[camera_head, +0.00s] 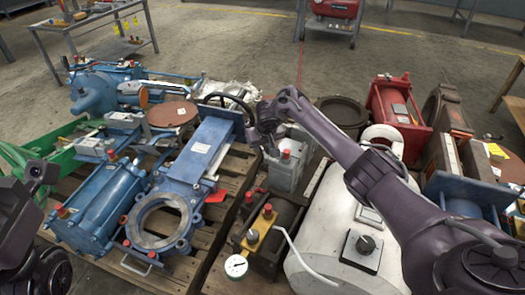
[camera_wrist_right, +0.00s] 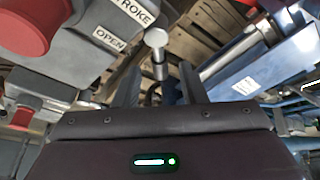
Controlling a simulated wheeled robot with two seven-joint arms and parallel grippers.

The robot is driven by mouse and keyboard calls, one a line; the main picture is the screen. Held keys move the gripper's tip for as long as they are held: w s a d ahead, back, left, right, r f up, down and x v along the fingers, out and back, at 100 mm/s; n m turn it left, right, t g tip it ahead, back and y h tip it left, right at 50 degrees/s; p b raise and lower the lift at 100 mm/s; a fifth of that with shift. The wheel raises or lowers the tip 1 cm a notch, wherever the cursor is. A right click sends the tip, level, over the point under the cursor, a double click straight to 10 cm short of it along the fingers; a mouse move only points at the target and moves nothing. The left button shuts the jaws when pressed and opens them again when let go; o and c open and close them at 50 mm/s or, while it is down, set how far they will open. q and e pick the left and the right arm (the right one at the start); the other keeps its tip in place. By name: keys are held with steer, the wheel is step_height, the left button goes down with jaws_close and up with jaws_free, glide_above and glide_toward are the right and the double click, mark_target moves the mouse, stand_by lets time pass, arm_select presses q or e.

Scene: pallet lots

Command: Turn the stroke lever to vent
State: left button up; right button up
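The grey box with the red cap (camera_head: 287,157) stands in the middle of the head view, beside the blue valve. It also shows at the upper left of the right wrist view (camera_wrist_right: 75,55), with labels reading STROKE and OPEN. A metal lever with a round grey knob (camera_wrist_right: 157,40) stands out beside the OPEN label. My right gripper (camera_wrist_right: 158,88) is open, its two fingers apart on either side of the lever's lower part in that view; I cannot tell whether they touch it. In the head view my right gripper (camera_head: 268,143) is at the box's left side, its fingertips partly hidden. Only dark links of my left arm show.
A blue gate valve with a round flange (camera_head: 160,222) lies on a wooden pallet (camera_head: 205,238) left of the box. A pump with a gauge (camera_head: 236,266) stands in front. A white tank (camera_head: 330,225) lies under my right arm, and a red cylinder (camera_head: 398,118) stands behind.

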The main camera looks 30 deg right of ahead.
steer(key=shift+w+f, duration=0.1)
steer(key=shift+f, duration=0.1)
jaws_close()
stand_by(0.3)
